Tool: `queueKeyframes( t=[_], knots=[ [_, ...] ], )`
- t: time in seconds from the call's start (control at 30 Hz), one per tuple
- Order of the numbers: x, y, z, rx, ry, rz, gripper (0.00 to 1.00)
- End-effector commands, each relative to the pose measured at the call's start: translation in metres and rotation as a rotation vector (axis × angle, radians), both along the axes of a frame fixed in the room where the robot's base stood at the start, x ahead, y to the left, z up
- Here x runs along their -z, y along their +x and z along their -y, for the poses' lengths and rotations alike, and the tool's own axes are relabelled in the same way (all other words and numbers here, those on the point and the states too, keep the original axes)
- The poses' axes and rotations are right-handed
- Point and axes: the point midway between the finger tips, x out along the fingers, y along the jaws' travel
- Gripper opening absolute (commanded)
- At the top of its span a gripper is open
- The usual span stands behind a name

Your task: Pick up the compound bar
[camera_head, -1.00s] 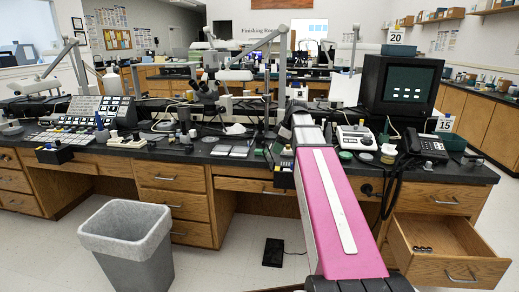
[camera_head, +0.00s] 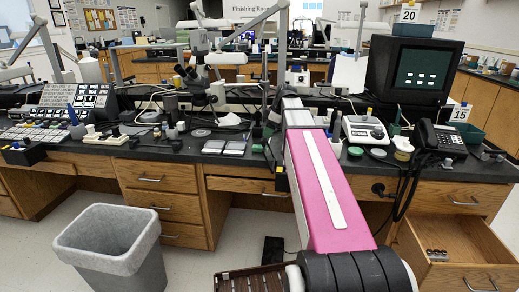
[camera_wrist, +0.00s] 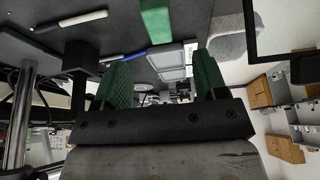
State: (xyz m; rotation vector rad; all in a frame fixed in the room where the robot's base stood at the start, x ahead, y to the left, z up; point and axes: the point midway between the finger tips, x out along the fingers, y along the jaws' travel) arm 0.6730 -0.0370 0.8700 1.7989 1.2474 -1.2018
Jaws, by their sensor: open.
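A green bar (camera_wrist: 156,20), which looks like the compound bar, lies on the dark benchtop at the top of the wrist view and is cut off by the frame edge. My gripper (camera_wrist: 163,67) is open, with two green textured fingers standing apart. No object shows held between them. The bar appears beyond the fingertips, roughly in line with the gap and apart from them. In the head view my pink arm reaches over the bench and mostly hides the gripper. I cannot pick out the bar there.
A blue-and-white pen-like tool (camera_wrist: 125,53), a white stick (camera_wrist: 78,20) and grey square plates (camera_wrist: 170,62) lie near the bar. On the bench stand a microscope (camera_head: 197,78), a phone (camera_head: 438,138) and a monitor (camera_head: 410,70). A grey bin (camera_head: 110,250) and open drawer (camera_head: 455,250) are in front.

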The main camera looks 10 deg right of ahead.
Motion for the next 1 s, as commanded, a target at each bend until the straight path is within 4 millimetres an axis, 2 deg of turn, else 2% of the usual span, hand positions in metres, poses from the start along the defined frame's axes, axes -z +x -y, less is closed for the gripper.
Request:
queueKeyframes(
  t=[0.2,0.47,0.8,1.0],
  knots=[
    [0.028,0.004,-0.011,0.0,-0.001,-0.001,0.66],
    [0.041,0.008,-0.017,0.0,0.0,-0.001,0.66],
    [0.078,0.015,-0.033,-0.001,0.0,-0.002,0.66],
    [0.079,0.016,-0.034,0.0,0.0,0.0,0.66]
  ],
)
